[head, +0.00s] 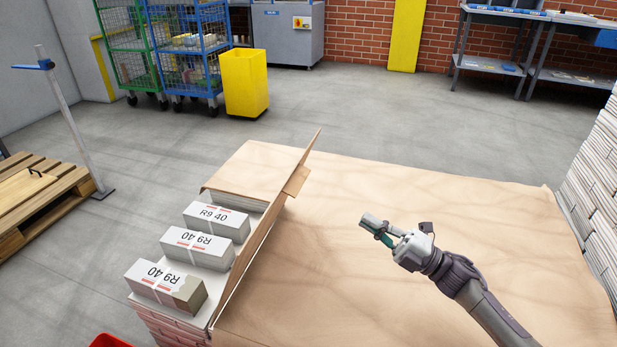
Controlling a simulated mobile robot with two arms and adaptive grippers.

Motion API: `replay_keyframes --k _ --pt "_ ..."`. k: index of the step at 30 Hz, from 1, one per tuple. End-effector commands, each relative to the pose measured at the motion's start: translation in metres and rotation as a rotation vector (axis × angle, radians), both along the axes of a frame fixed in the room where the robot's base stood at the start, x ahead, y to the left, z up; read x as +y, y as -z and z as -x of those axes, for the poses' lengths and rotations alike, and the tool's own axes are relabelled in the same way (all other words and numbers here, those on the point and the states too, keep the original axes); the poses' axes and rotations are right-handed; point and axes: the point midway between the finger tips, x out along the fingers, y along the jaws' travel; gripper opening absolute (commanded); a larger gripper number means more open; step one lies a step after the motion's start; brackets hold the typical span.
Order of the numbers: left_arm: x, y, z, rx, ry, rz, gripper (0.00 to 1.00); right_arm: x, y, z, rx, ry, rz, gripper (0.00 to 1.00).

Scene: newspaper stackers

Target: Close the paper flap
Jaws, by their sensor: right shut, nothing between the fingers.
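The brown paper flap (262,238) stands tilted up along the left part of the paper-covered stack, running from the near edge to the far side. Left of it, newspaper bundles labelled R9 40 (166,284) lie in a row on the exposed stack. At the far end a brown sheet (252,173) lies flat over the stack. My right gripper (372,228) is shut and empty. It is above the brown paper surface (340,290), right of the flap and apart from it, its fingers pointing left. My left gripper is not in view.
A tall stack of newspapers (597,190) stands at the right edge. A wooden pallet (40,210) and a grey post (70,125) are on the left. A yellow bin (245,83) and wire cages (200,50) stand behind. A red container (108,341) shows at the bottom left.

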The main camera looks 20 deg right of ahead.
Motion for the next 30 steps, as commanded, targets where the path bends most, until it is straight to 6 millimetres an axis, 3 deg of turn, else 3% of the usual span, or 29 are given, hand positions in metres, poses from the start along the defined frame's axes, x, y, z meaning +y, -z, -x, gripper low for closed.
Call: replay_keyframes --k 8,24,30 --pt "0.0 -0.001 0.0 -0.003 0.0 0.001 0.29 0.001 -0.01 0.008 -0.086 -0.09 0.055 0.0" --pt "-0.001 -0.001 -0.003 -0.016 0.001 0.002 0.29 0.081 -0.049 -0.046 -0.085 -0.089 0.051 0.0" --pt "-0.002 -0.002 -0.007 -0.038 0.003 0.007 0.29 0.098 -0.057 -0.059 -0.083 -0.088 0.052 0.0"
